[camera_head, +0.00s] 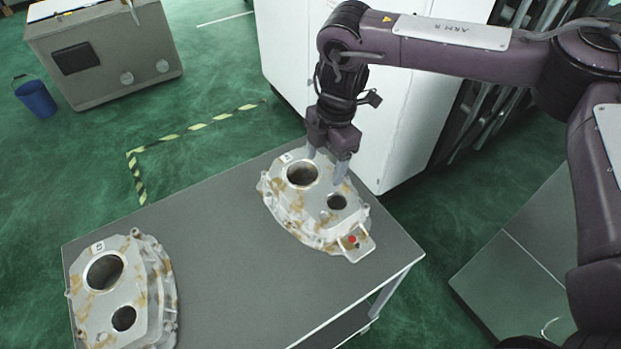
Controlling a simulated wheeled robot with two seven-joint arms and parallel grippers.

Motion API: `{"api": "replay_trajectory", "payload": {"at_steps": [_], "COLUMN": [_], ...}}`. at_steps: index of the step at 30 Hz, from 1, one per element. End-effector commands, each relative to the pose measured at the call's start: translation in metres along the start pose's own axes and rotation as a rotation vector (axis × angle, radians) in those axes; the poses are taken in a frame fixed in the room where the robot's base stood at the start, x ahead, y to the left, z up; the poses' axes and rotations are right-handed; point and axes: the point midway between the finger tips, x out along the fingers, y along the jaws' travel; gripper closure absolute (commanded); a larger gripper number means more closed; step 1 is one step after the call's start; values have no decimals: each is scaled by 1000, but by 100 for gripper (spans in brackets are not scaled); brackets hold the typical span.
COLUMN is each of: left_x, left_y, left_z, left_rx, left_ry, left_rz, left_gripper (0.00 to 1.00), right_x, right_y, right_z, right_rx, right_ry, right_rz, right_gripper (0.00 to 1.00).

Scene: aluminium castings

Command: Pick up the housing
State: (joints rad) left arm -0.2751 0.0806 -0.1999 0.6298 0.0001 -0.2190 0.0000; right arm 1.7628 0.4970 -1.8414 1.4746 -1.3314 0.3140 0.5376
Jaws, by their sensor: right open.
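Two silvery cast housings with brown stains lie on a grey table (215,235). One housing (300,215) is at the table's right back part, with two round holes and a red spot near its front right corner. The other housing (95,305) is at the front left, also with two round holes, cut off by the bottom edge. My right gripper (326,168) is open and points down over the right housing's back edge, its fingers near the larger hole. I cannot tell whether the fingers touch the housing. My left gripper is not in view.
A white cabinet (400,130) stands close behind the table on the right. A beige box-like unit (105,50) and a blue bin (36,98) stand on the green floor at the back left. The table top between the two housings is clear.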

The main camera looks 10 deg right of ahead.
Motion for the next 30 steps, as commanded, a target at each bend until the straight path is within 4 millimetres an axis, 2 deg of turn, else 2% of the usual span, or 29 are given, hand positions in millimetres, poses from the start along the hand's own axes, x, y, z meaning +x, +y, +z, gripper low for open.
{"api": "replay_trajectory", "payload": {"at_steps": [7,11,16,23,26,30], "left_x": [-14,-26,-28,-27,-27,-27], "left_y": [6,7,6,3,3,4], "left_z": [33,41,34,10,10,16], "left_rx": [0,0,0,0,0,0], "left_ry": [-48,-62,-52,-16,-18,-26], "left_rz": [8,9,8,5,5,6], "left_gripper": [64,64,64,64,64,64], "right_x": [27,46,68,72,71,71], "right_y": [-1,-1,-1,-1,-1,-1], "right_z": [0,2,2,3,3,3], "right_rx": [-2,-2,-1,-1,-1,-1], "right_ry": [0,-1,0,0,0,0], "right_rz": [-5,-4,-3,-1,-1,-1], "right_gripper": [31,31,31,31,40,58]}}
